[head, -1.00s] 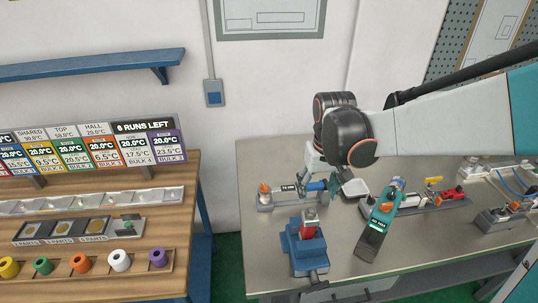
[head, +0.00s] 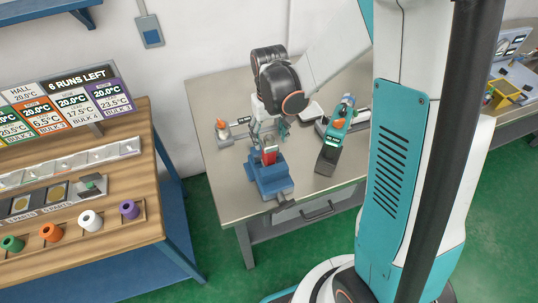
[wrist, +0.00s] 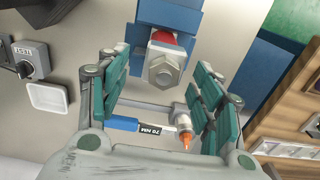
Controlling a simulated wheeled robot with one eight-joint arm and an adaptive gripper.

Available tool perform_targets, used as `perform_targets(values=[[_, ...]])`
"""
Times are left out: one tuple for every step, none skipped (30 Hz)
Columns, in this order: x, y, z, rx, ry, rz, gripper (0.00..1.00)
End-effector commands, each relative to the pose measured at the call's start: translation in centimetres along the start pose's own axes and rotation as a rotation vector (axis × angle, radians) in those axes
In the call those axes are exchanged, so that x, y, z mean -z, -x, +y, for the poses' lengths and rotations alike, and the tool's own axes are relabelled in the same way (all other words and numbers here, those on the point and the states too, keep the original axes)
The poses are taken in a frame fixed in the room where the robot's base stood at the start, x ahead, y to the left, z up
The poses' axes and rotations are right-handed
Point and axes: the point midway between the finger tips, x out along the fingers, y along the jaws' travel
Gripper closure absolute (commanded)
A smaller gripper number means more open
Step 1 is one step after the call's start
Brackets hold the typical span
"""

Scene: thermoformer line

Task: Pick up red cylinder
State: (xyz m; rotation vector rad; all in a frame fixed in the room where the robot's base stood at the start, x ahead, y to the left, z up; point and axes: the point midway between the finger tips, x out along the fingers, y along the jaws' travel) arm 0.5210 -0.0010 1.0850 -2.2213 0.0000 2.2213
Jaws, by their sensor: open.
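The red cylinder (head: 269,156) stands in a blue vise (head: 268,178) on the metal bench. In the wrist view a metal hex piece covers most of the red cylinder (wrist: 182,39), and the blue vise (wrist: 168,14) is beyond it. My gripper (head: 270,138) is close above the cylinder in the head view. In the wrist view my gripper (wrist: 163,84) is open, with its teal pads spread wide and nothing held between them. The hex end shows between the pads' far ends; I cannot tell if anything touches.
A wooden table (head: 150,180) with coloured spools stands at left. Green floor separates it from the bench (head: 222,180).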

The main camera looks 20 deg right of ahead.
Motion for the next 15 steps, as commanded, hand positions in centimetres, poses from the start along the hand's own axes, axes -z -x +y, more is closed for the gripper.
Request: perform_targets(values=[[-0.1,-0.8,-0.1,0.0,0.0,0.0,0.4],[-0.3,-1.3,-0.2,0.0,0.0,0.0,0.4],[-0.4,-1.9,-0.2,0.0,0.0,0.0,0.4],[-0.5,-2.4,-0.3,0.0,0.001,0.0,0.4],[-0.6,-2.8,-0.3,0.0,0.0,0.0,0.4],[-0.5,-3.3,-0.3,0.0,0.0,0.0,0.4],[-0.5,-3.6,-0.3,0.0,0.0,0.0,0.4],[-0.5,-3.9,-0.3,0.0,0.0,0.0,0.4],[-0.5,-4.2,-0.3,0.0,0.0,0.0,0.4],[-0.5,-4.3,-0.3,0.0,0.0,0.0,0.4],[-0.5,-4.4,-0.3,0.0,0.0,0.0,0.4],[-0.5,-4.5,-0.3,0.0,0.0,0.0,0.4],[-0.6,-4.5,-0.3,0.0,0.0,0.0,0.4],[-0.6,-4.5,-0.3,0.0,0.0,0.0,0.4],[-0.6,-4.5,-0.3,0.0,0.0,0.0,0.4]])
